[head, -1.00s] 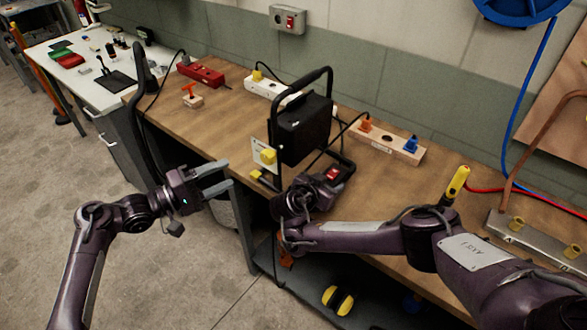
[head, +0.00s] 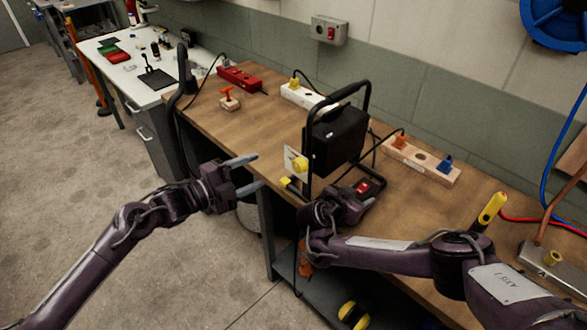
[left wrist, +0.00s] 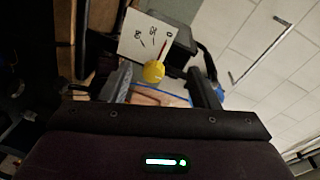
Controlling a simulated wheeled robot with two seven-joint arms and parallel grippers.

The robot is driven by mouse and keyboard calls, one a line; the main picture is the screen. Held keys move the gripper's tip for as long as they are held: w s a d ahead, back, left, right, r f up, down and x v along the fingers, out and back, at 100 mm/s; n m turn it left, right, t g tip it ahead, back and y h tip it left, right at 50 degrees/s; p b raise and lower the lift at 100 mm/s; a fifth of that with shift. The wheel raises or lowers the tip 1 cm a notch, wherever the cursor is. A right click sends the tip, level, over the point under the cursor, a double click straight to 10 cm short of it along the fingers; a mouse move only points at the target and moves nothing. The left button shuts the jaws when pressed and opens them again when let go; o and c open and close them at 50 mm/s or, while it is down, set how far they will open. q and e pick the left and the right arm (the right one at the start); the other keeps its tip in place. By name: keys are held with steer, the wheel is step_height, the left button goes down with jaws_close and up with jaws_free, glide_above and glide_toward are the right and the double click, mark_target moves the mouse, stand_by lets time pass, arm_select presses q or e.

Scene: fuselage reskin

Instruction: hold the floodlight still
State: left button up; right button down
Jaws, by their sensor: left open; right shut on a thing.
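The floodlight (head: 338,135) is a black box in a black tubular stand, upright on the wooden bench near its front edge. A white card and a yellow knob (head: 299,164) are at its left side. The knob also shows in the left wrist view (left wrist: 153,72), with the white card (left wrist: 146,38) behind it. My left gripper (head: 259,172) is open and empty, left of the knob and apart from it, its fingers pointing at it. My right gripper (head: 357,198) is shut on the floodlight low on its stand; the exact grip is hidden.
A wooden socket block (head: 420,160) with orange and blue plugs lies right of the floodlight. A white power strip (head: 303,96), a red bar (head: 240,78) and a small block with an orange handle (head: 229,101) are behind and left. Cables run along the bench.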

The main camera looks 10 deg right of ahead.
arm_select(q)
steer(key=s+m, duration=0.1)
steer(key=m, duration=0.4)
steer(key=m+t, duration=0.1)
steer(key=m, duration=1.3)
glide_toward(296, 168)
steer(key=shift+h, duration=0.3)
steer(key=x, duration=0.9)
steer(key=shift+w+d+f, duration=0.1)
steer(key=shift+f, duration=0.15)
steer(key=c, duration=1)
steer(key=shift+o, duration=0.2)
